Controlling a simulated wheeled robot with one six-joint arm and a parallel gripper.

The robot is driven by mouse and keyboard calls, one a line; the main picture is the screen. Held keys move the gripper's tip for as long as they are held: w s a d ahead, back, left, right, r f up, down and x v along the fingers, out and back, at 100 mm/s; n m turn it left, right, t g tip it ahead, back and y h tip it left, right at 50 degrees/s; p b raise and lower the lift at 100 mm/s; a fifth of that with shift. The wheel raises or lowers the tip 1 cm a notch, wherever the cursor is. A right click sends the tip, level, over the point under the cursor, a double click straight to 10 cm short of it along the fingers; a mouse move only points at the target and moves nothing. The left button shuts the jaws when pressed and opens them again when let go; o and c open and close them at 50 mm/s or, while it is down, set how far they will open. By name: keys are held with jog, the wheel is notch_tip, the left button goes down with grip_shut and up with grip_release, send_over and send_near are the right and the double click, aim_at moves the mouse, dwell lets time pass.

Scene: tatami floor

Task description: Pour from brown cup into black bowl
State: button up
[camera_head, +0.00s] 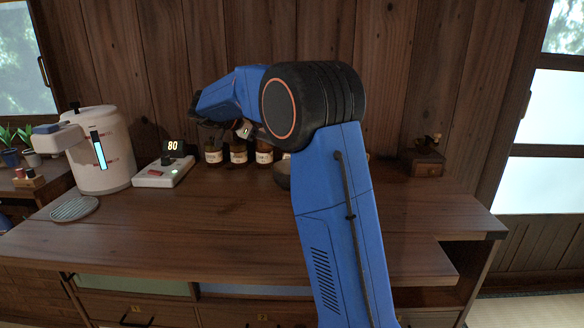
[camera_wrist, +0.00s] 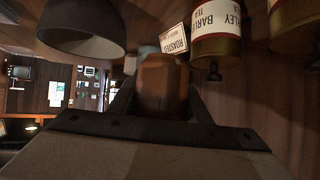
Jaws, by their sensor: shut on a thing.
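In the wrist view, which is turned upside down, the brown cup (camera_wrist: 163,84) sits between the two dark fingers of my gripper (camera_wrist: 160,106), which is shut on it. The cup's mouth and contents are not visible. The black bowl (camera_wrist: 82,30) is at the upper left of that view, apart from the cup. In the head view, a small part of the bowl (camera_head: 282,178) shows on the table, left of my blue arm, which hides the rest. My gripper's fingers and the cup cannot be made out clearly there.
Several brown labelled jars (camera_head: 238,153) stand by the back wall; a barley tea jar (camera_wrist: 216,38) looks close to the cup. The table's front (camera_head: 190,245) is clear.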

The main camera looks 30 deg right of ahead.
jog(key=s+m+t, duration=0.1)
jog(key=s+r+m+t+y, duration=0.1)
jog(key=s+t, duration=0.1)
jog(key=s+d+m+t, duration=0.1)
jog(key=shift+s+r+m+t, duration=0.2)
jog(key=shift+m+t, duration=0.1)
jog(key=shift+m, duration=0.1)
dwell(0.6)
jog(key=shift+r+m+t, duration=0.2)
jog(key=shift+m+t, duration=0.1)
jog(key=shift+t, duration=0.2)
jog(key=shift+f+m+t, duration=0.45)
jog(key=shift+m+t, duration=0.05)
jog(key=shift+t, duration=0.1)
dwell(0.8)
jog(key=shift+r+m+t+y+p, duration=0.3)
jog(key=shift+m+t+p, duration=0.1)
jog(key=shift+t, duration=0.2)
dwell(0.5)
jog(key=shift+f+m+t, duration=0.5)
dwell(0.7)
jog(key=shift+s+d+r+m+t, duration=0.1)
jog(key=shift+s+r+m+t, duration=0.2)
jog(key=shift+s+m+t, duration=0.4)
dwell(0.7)
jog(key=shift+s+r+p, duration=0.15)
jog(key=shift+r+p, duration=0.05)
jog(key=shift+p, duration=0.25)
dwell(0.5)
